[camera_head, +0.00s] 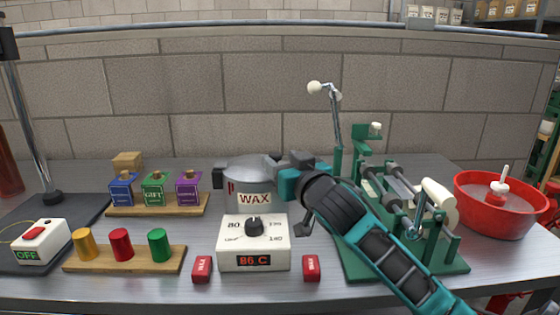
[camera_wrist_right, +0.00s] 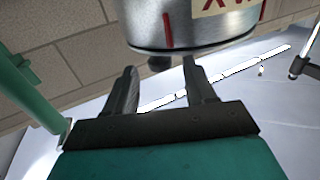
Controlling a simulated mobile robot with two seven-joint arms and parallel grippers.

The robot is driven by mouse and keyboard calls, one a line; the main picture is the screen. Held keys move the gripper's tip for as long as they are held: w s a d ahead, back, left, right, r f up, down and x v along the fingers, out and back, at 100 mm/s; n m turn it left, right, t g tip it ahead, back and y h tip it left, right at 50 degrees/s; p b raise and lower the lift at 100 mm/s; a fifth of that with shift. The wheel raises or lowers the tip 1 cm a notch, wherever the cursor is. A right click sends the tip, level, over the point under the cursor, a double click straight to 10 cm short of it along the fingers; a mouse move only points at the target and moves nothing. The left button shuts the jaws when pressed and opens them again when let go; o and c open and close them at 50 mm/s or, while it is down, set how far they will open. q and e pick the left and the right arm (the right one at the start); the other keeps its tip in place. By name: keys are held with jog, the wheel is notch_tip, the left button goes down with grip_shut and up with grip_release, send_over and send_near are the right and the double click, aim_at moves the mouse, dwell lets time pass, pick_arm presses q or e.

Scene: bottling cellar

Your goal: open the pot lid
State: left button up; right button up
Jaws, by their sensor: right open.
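The grey metal pot (camera_head: 250,197) with a WAX label stands behind the white control box. Its grey lid (camera_head: 246,168) appears to lie on top, partly hidden on the right by my gripper. My right gripper (camera_head: 276,163) is at the pot's upper right side, open and empty. In the right wrist view the pot (camera_wrist_right: 185,28) is close beyond the two spread fingers (camera_wrist_right: 160,80). A small dark part shows by the pot's edge between the fingertips; I cannot tell whether it is the lid's knob. My left gripper is not in view.
The white heater box (camera_head: 252,258) with a dial reads 86 C. Red wax blocks (camera_head: 202,269) lie beside it. A bottle rack (camera_head: 158,205) and a stamp rack (camera_head: 125,260) stand left. A green machine (camera_head: 400,262) and red basin (camera_head: 500,222) stand right.

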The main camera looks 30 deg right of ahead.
jog(key=shift+w+d, duration=0.1)
jog(key=shift+w, duration=0.65)
grip_shut()
